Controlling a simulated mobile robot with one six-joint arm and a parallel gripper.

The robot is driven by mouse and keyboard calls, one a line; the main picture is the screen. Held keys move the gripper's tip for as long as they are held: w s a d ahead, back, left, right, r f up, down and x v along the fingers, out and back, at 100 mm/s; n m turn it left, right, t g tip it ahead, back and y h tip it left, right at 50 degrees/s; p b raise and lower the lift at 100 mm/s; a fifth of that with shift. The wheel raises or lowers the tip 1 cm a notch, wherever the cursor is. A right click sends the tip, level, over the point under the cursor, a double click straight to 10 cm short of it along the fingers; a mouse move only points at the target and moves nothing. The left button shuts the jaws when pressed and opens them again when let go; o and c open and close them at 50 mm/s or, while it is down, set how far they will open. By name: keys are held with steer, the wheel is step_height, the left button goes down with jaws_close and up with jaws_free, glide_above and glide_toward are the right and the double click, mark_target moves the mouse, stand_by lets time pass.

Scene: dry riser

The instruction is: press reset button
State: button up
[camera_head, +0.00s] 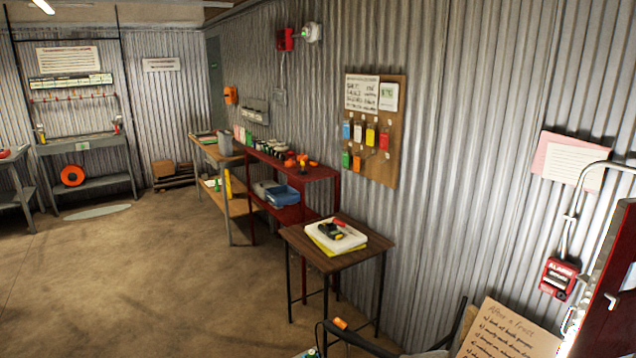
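No button marked reset can be made out in the head view. My gripper is not in view.
A small brown table (300,238) holding a white tray (325,236) stands by the wall, with a red bench (322,172) behind it. A dark red cabinet (608,318) and a cardboard sign (508,332) fill the lower right. The floor (130,270) at left is clear.

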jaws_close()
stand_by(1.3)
